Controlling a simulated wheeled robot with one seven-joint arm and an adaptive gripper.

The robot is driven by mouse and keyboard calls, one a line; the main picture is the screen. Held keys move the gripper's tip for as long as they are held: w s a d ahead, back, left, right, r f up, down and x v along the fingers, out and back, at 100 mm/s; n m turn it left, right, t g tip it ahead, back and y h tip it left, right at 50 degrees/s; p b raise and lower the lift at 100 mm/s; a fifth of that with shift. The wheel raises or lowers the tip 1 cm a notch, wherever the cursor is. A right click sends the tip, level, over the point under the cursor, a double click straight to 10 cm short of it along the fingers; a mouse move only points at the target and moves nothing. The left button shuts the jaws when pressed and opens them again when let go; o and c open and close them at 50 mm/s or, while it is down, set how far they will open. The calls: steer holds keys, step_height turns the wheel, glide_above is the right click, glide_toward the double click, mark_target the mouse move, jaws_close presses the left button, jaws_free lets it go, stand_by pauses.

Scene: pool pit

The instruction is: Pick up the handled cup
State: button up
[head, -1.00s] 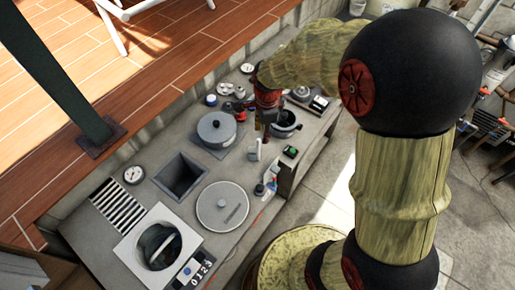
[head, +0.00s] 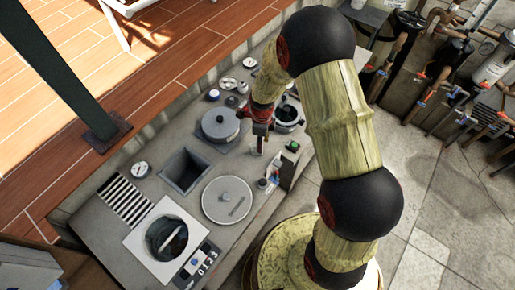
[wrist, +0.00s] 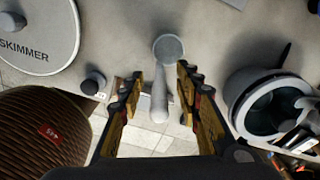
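The handled cup (wrist: 168,48) is grey, with a round bowl and a long pale handle pointing towards me in the wrist view. My gripper (wrist: 160,78) is open, with one yellow-and-black finger on each side of the handle. I see no contact between fingers and handle; the height gap is hard to judge. In the head view my gripper (head: 261,131) is over the right part of the grey counter (head: 110,228). The cup is small and mostly hidden there.
A round skimmer lid (wrist: 35,40) lies left of the cup, with a small dark knob (wrist: 93,82) nearer. An open grey vessel (wrist: 238,88) stands close on the right. The head view shows a lidded pot (head: 220,125) and a square opening (head: 186,171) in the counter.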

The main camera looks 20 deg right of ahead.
steer(key=shift+f, duration=0.3)
steer(key=shift+c, duration=0.8)
jaws_close()
